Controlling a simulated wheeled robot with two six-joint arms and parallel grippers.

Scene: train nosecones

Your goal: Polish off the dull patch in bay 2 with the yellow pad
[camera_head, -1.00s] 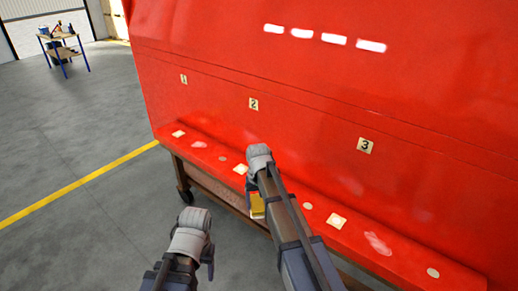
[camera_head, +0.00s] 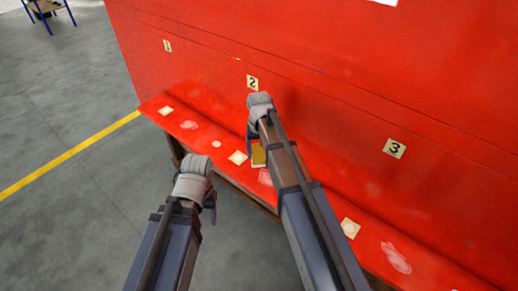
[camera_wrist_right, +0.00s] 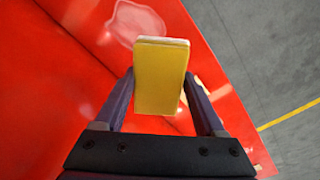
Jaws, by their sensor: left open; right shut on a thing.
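The yellow pad (camera_head: 258,157) is in my right gripper (camera_head: 259,145), seen beneath my right arm in the head view. In the right wrist view the pad (camera_wrist_right: 160,80) is clamped between both fingers of that gripper (camera_wrist_right: 160,100). The pad is over the red ledge near plate 2 (camera_head: 252,82). A pale dull patch (camera_head: 265,177) lies on the ledge beside it, partly hidden by my arm. A pale-outlined patch (camera_wrist_right: 135,22) shows beyond the pad in the wrist view. I cannot tell whether pad and ledge touch. My left gripper (camera_head: 211,203) is open and empty, in front of the ledge.
The red ledge (camera_head: 310,208) runs along the red nosecone wall (camera_head: 300,60). Other pale patches lie in bay 1 (camera_head: 188,125) and bay 3 (camera_head: 395,258). Cream squares (camera_head: 350,228) and small round spots (camera_head: 216,144) also mark it.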

